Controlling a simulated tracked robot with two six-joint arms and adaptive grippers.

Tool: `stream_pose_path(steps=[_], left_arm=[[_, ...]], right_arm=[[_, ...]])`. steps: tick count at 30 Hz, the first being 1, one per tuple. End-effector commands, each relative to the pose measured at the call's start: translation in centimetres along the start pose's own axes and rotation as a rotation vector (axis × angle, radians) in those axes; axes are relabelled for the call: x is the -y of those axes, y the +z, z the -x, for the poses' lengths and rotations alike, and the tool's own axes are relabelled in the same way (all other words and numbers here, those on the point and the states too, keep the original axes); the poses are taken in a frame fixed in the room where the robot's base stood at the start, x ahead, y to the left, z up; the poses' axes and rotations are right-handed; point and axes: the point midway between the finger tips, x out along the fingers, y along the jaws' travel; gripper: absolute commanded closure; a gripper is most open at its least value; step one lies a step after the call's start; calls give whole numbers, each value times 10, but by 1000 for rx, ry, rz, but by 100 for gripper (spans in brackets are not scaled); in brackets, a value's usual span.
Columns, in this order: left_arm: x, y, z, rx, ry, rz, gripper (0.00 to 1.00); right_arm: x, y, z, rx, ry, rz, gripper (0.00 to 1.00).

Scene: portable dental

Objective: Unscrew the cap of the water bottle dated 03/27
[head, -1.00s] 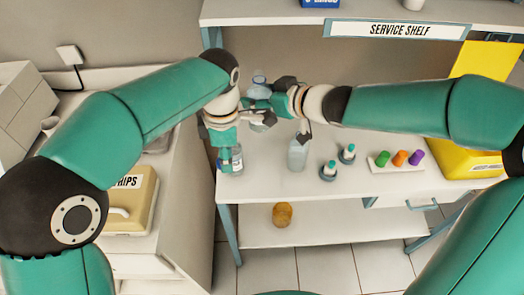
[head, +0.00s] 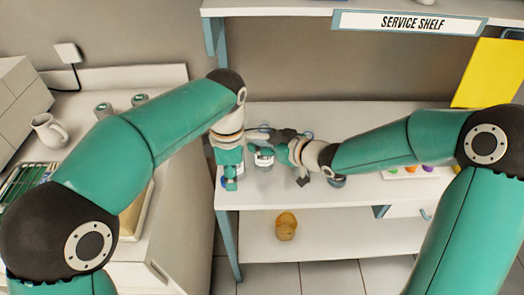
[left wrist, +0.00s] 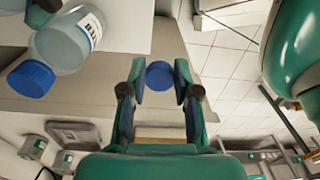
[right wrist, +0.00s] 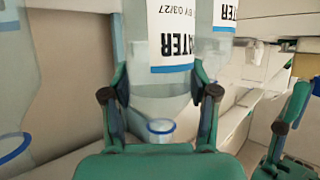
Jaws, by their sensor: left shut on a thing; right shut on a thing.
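My left gripper (left wrist: 160,95) is shut on a blue cap (left wrist: 160,75), which sits between its fingertips with no bottle seen attached. In the head view my left gripper (head: 231,182) points down near the table's front left corner. My right gripper (right wrist: 160,105) is shut around the water bottle labelled BY 03/27 (right wrist: 167,85). Its neck appears bare, with a pale mouth and blue ring and no cap visible. In the head view my right gripper (head: 268,141) reaches left over the table, partly hiding the bottles there.
Another water bottle (right wrist: 216,42) stands beside the held one. A bottle (left wrist: 68,45) with a blue cap (left wrist: 31,78) shows in the left wrist view. The white table (head: 350,195) stands under the service shelf (head: 340,8). An orange jar (head: 286,226) sits on the lower shelf.

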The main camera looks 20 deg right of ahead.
Motion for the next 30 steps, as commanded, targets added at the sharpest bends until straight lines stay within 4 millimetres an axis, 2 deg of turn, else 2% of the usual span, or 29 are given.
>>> stream_pose_path(steps=[3,6,17,18,22,30], left_arm=[[0,0,-3,0,0,0,100],[0,0,-4,0,0,0,100],[0,0,-7,0,0,0,100],[0,0,-6,0,0,0,100],[0,0,-6,0,0,0,100],[0,0,-6,0,0,1,100]], right_arm=[[0,19,-9,3,-2,-3,100],[0,26,-12,0,-1,-1,100],[0,29,-14,-1,0,1,100],[0,29,-13,2,-1,0,36],[1,29,-13,2,-1,0,16],[1,29,-14,2,-2,0,16]])
